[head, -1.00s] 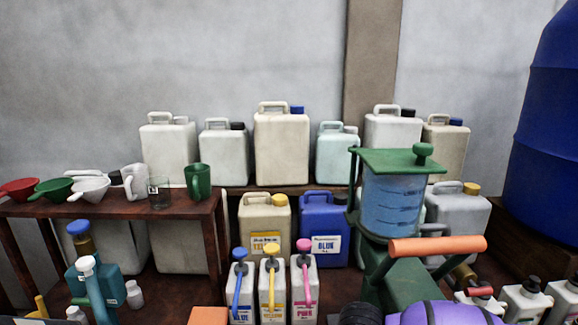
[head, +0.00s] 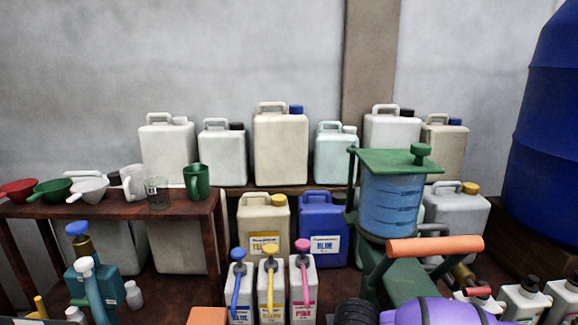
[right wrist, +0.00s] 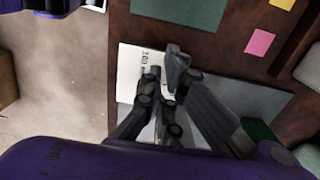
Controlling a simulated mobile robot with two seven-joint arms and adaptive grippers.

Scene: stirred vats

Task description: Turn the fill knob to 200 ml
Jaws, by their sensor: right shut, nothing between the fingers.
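The dispenser has a blue graduated cylinder (head: 392,205) under a green top plate (head: 385,162). A green knob (head: 421,153) stands on the plate's right side; whether it is the fill knob is not certain. The scale markings are too small to read. An orange bar (head: 435,245) crosses in front of the dispenser's green stand (head: 412,278). My right gripper (right wrist: 164,68) is shut and empty in the right wrist view, over a white sheet with printing (right wrist: 130,75). The knob does not show there. My left gripper is not in view.
Blue, yellow and pink pump bottles (head: 271,285) stand left of the dispenser. Canisters (head: 281,150) line the back wall. A side table (head: 120,207) holds funnels and mugs. A large blue drum (head: 547,130) is at right. My purple arm (head: 440,312) shows at the bottom.

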